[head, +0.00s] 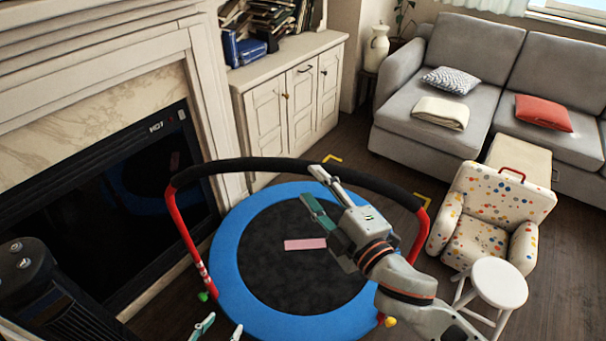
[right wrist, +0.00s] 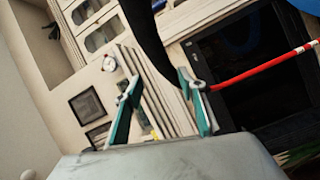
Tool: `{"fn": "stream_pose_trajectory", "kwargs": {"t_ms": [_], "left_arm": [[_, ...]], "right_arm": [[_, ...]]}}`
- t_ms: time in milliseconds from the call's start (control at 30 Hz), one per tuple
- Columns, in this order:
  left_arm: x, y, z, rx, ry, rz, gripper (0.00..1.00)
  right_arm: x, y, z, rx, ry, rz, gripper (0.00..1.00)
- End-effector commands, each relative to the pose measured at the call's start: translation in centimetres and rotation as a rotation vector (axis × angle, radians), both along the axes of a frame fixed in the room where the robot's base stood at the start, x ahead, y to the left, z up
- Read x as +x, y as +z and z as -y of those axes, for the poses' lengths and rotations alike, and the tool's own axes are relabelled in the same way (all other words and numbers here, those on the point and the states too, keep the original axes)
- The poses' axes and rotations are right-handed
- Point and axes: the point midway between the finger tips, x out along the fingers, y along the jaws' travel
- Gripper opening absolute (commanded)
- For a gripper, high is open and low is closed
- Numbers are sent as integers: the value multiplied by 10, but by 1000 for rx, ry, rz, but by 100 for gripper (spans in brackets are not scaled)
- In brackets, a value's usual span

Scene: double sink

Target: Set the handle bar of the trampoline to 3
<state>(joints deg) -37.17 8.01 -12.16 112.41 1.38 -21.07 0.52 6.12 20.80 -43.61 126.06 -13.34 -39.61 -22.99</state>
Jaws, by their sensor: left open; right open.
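The trampoline has a blue rim (head: 232,262), a dark mat and a curved black handle bar (head: 240,165) on two red posts. The left post (head: 185,232) has white marks low down, too small to read, and a green knob (head: 203,297) at its foot. A yellow knob (head: 390,322) is at the right foot. My right gripper (head: 311,188) is open and empty, over the bar's middle in the head view. My left gripper (head: 222,328) is open and empty at the bottom edge, near the blue rim.
A fireplace (head: 130,200) stands close on the left, with a white cabinet (head: 290,100) behind. A dotted child's armchair (head: 480,225) and a white stool (head: 498,284) are at the right. A pink rectangle (head: 305,244) lies on the mat. A grey sofa (head: 470,60) is further back.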

Motion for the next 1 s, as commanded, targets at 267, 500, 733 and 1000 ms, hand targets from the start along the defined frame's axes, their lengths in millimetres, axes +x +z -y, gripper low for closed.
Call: {"fn": "stream_pose_trajectory", "kwargs": {"t_ms": [267, 500, 733, 1000], "left_arm": [[0, 0, 0, 0, 0, 0, 45], [0, 0, 0, -1, 1, 0, 45], [0, 0, 0, -1, 0, 1, 45], [1, 0, 0, -1, 0, 1, 45]], "right_arm": [[-19, 0, 11, -1, 0, 1, 41], [-20, 1, 12, -1, 0, 1, 41], [-19, 0, 12, 0, -1, 0, 41], [-23, -71, 37, 175, -76, -228, 41]]}}
